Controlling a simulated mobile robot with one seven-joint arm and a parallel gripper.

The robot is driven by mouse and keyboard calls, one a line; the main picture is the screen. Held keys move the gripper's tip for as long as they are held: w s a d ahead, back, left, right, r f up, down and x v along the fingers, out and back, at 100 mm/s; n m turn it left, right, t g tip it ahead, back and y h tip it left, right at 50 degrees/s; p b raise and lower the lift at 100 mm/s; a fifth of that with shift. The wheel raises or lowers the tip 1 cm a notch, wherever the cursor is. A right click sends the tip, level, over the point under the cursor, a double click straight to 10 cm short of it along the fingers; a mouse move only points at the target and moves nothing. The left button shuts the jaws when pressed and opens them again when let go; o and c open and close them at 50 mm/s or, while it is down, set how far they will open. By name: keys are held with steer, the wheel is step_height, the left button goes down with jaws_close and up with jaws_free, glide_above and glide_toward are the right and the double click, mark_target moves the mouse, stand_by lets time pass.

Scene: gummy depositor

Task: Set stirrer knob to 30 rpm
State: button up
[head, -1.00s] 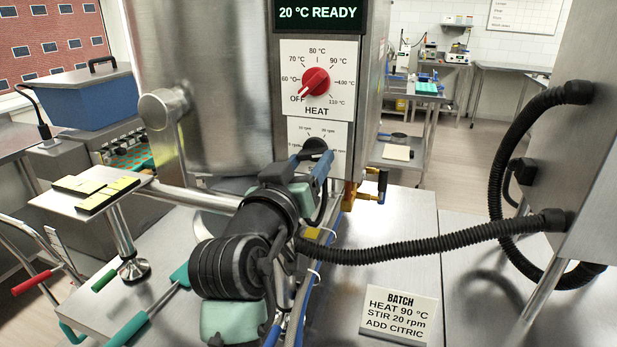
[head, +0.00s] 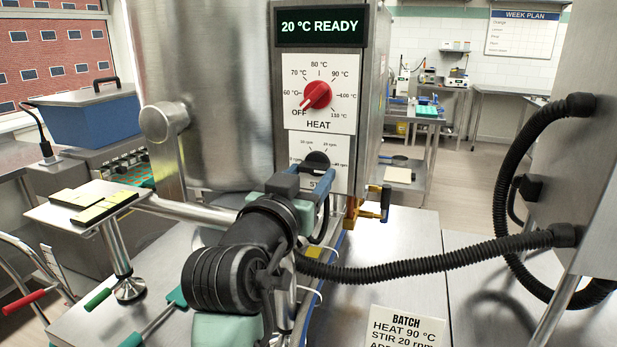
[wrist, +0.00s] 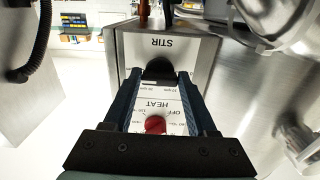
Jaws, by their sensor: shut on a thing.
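The black stirrer knob (head: 317,160) sits on a white dial plate below the HEAT dial. Small rpm marks ring it, with 40 rpm at the right. The knob's pointer is too small or hidden to read. In the wrist view the knob (wrist: 158,69) stands between my two blue fingers, with the STIR lettering above it, upside down. My gripper (wrist: 158,77) is shut on the knob. In the head view my gripper (head: 312,189) reaches up to the dial from below and covers part of the STIR label.
The red HEAT knob (head: 317,95) points toward OFF, just above. The display (head: 320,27) reads 20 °C READY. A card (head: 407,325) reads heat 90 °C, stir 20 rpm. A black corrugated hose (head: 420,257) crosses right of my arm. A brass valve (head: 352,212) is close right.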

steer(key=o, duration=1.4)
steer(key=shift+c, duration=0.2)
steer(key=b+v, duration=0.1)
steer(key=v, duration=1.2)
steer(key=shift+b, duration=0.3)
